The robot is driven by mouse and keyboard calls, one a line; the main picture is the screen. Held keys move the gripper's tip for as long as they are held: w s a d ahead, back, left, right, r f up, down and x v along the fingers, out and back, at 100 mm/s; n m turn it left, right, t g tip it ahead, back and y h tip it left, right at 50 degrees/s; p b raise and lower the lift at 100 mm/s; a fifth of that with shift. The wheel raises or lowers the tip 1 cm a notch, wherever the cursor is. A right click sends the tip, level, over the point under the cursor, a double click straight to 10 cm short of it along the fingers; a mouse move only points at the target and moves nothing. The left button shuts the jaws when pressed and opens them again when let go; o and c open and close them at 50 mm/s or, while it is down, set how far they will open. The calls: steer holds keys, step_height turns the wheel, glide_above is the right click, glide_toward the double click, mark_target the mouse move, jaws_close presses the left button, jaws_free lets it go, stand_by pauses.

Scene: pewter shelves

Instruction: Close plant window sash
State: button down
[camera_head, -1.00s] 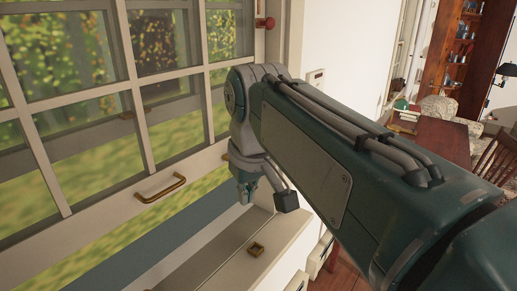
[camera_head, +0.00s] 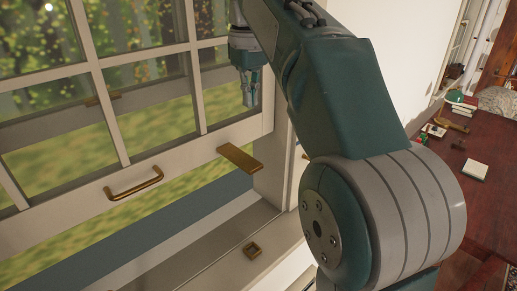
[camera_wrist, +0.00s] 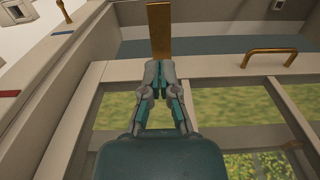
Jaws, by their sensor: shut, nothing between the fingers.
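The white window sash (camera_head: 70,208) with its divided panes is raised. A gap shows between its bottom rail and the sill (camera_head: 196,265). A brass pull handle (camera_head: 134,184) is on the rail, and a flat brass plate (camera_head: 240,157) juts out at the rail's right end. My gripper (camera_head: 250,104) is shut and empty, pointing down above the plate in the head view. In the wrist view my fingertips (camera_wrist: 158,66) overlap the base of the brass plate (camera_wrist: 160,32); I cannot tell whether they touch. The pull handle (camera_wrist: 271,54) is to the right there.
A small brass catch (camera_head: 252,250) sits on the sill below the plate. The white window frame (camera_head: 274,155) bounds the right side. A reddish wooden table (camera_head: 456,205) with books and small items stands at right.

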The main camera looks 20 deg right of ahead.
mark_target(253, 163)
steer(key=f, duration=1.4)
steer(key=shift+w+d, duration=0.2)
steer(key=shift+w, duration=0.15)
steer(key=shift+r, duration=0.1)
